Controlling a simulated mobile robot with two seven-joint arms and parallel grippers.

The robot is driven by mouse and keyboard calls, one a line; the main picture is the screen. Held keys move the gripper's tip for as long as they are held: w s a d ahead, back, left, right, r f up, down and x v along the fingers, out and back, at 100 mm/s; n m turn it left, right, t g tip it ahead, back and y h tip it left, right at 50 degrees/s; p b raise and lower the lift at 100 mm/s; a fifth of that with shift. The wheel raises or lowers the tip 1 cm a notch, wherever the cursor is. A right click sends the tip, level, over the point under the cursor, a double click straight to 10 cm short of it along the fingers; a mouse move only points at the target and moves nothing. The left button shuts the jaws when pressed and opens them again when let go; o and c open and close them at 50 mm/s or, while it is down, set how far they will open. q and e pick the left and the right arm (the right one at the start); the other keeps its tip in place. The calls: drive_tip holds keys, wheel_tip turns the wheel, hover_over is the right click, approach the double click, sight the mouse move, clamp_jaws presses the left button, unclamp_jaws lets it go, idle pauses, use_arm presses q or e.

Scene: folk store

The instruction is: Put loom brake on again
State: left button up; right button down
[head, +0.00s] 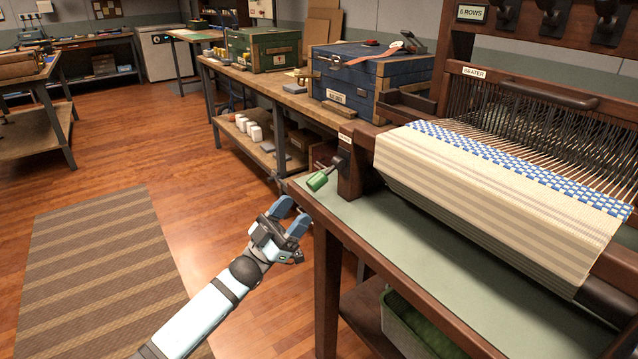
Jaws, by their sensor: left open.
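The loom stands at the right with striped and blue-checked cloth (500,200) on it. The brake lever has a green handle (318,181) and sits at the loom's left front post (352,172), under a small white label too small to read. The handle points down and left, just over the table's corner. My left gripper (288,216) is open and empty, below and left of the green handle and apart from it, beside the table edge. My right gripper is not in view.
The green-topped table (400,240) has its corner close to my left gripper. A blue chest (365,85) and green chest (265,48) stand on the bench behind. A green bin (410,325) sits below the table. Floor and striped rug (100,260) are clear at left.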

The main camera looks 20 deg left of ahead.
sight(317, 182)
use_arm(q)
drive_tip(key=b+x, duration=0.1)
drive_tip(key=x, duration=0.7)
drive_tip(key=shift+w+d+r, duration=0.15)
drive_tip(key=shift+r, duration=0.1)
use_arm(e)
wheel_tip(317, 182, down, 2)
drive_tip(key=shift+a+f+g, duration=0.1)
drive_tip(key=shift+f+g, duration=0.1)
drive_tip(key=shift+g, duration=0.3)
use_arm(q)
clamp_jaws()
